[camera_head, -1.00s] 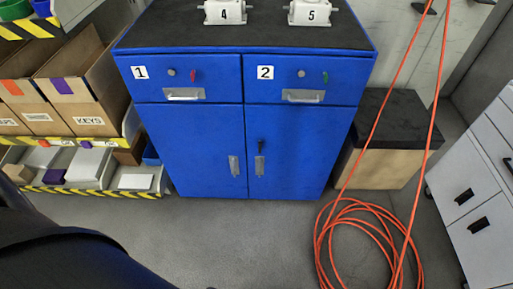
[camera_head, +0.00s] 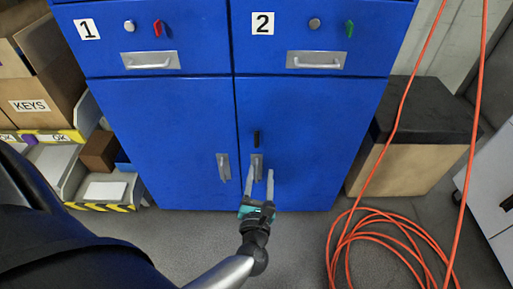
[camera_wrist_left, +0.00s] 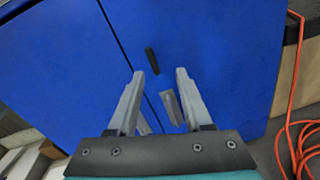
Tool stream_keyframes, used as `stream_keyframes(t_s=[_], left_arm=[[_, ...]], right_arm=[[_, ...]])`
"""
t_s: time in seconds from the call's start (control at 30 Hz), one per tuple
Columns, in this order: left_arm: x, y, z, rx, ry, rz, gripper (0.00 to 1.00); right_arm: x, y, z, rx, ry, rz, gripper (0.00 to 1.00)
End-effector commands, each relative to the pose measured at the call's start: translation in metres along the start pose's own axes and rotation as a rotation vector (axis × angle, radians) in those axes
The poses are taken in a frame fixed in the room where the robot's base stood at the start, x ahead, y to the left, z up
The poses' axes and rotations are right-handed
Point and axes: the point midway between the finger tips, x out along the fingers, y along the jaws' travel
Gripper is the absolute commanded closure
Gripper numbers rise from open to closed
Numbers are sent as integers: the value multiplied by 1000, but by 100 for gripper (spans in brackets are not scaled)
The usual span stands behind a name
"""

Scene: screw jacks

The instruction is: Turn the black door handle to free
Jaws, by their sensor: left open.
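The black door handle (camera_head: 257,138) is a small upright bar on the right-hand door of the blue cabinet (camera_head: 300,120), just above that door's metal pull (camera_head: 257,168). My left gripper (camera_head: 260,172) is open and empty in front of the cabinet, its fingertips just below the black handle in the picture. In the left wrist view the black handle (camera_wrist_left: 152,60) shows just beyond and between the fingertips (camera_wrist_left: 160,73), apart from both fingers. A finger partly covers the metal pull in the head view. My right gripper is not in view.
The left door has its own metal pull (camera_head: 223,167). Drawers 1 and 2 above carry a red lever (camera_head: 158,28) and a green lever (camera_head: 349,29). An orange cable (camera_head: 375,240) lies coiled on the floor at right, beside a black-topped box (camera_head: 395,165). Shelves with cartons stand at left.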

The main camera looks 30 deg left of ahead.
Motion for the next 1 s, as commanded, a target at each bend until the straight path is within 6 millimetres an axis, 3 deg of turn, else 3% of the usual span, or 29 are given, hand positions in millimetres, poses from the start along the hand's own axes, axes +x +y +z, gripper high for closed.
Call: stream_keyframes(t_s=[0.13,0.37,0.57,0.7,1.0], left_arm=[[4,8,-4,-188,-8,71,50],[19,13,-3,-250,-13,94,50],[57,17,-3,-246,-15,94,50],[87,19,-3,-245,-13,93,50],[121,22,-4,-243,-11,92,50]], right_arm=[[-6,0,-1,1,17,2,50],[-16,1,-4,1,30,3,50],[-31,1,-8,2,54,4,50],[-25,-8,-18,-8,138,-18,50],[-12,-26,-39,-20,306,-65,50]])
